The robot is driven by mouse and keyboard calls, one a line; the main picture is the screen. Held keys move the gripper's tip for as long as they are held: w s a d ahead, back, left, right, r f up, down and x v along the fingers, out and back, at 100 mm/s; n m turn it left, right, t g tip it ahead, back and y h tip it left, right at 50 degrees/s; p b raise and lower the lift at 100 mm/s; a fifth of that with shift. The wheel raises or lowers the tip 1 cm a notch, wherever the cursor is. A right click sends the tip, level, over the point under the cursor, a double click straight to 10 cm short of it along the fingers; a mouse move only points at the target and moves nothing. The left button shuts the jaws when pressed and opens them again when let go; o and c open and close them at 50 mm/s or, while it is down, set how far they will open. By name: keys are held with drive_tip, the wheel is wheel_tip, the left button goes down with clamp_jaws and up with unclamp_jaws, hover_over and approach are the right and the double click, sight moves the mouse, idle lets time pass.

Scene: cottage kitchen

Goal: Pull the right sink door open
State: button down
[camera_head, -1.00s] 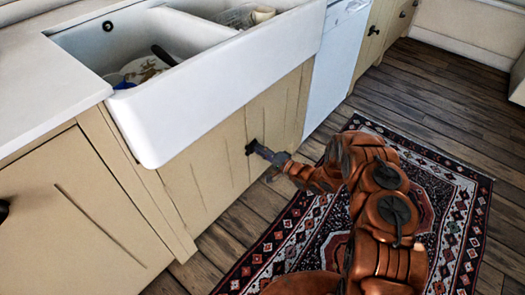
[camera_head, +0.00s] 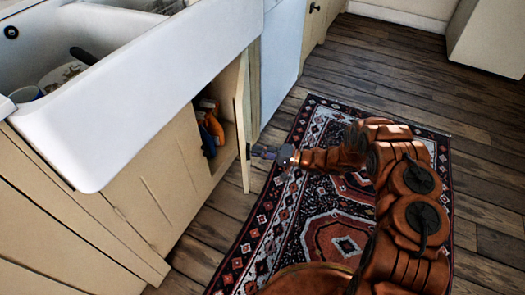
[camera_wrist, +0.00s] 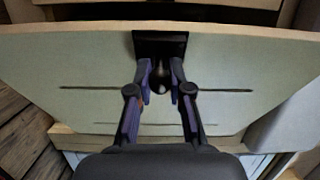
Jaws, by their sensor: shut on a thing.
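The right sink door (camera_head: 243,122) is a beige panel under the white sink (camera_head: 150,85). In the head view it stands swung well out from the cabinet, seen nearly edge-on. My gripper (camera_head: 256,151) is at the door's outer face, shut on its dark handle. In the wrist view the door face (camera_wrist: 80,70) fills much of the picture, and my gripper (camera_wrist: 161,82) has its two fingers on either side of the black handle knob (camera_wrist: 160,48). The left sink door (camera_head: 160,195) is closed.
Behind the open door, the cabinet holds orange bottles (camera_head: 211,122) and a blue item (camera_head: 207,141). A patterned rug (camera_head: 270,225) covers the wooden floor under my arm. A white appliance front (camera_head: 283,55) is to the right. Dishes (camera_head: 62,73) lie in the sink.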

drive_tip(key=shift+w, duration=0.1)
drive_tip(key=c, duration=1.1)
unclamp_jaws()
drive_tip(key=shift+o, duration=0.2)
drive_tip(key=v, duration=1.2)
drive_tip(key=shift+c, duration=0.3)
